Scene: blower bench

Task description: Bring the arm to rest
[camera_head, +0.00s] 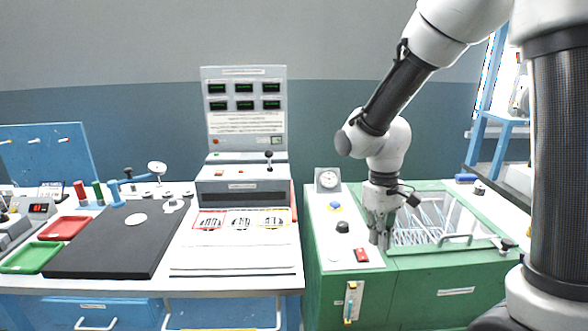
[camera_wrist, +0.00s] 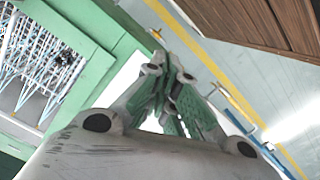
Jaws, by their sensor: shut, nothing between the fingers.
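My gripper (camera_head: 380,238) hangs down at the end of my arm, over the front left part of the green machine (camera_head: 455,285). Its fingers are together with nothing between them. In the wrist view my gripper (camera_wrist: 180,105) shows its green-padded fingers closed, above the machine's green edge and the floor. In the head view the fingertips are close to a red switch (camera_head: 362,255) on the white control panel (camera_head: 330,262). I cannot tell whether they touch the panel.
The machine's clear lid (camera_head: 425,215) covers a wire rack, right of my gripper. A dial gauge box (camera_head: 327,180), a blue button (camera_head: 334,206) and a black knob (camera_head: 342,227) stand on the panel. The bench (camera_head: 285,285) with its instrument console (camera_head: 243,185) is left.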

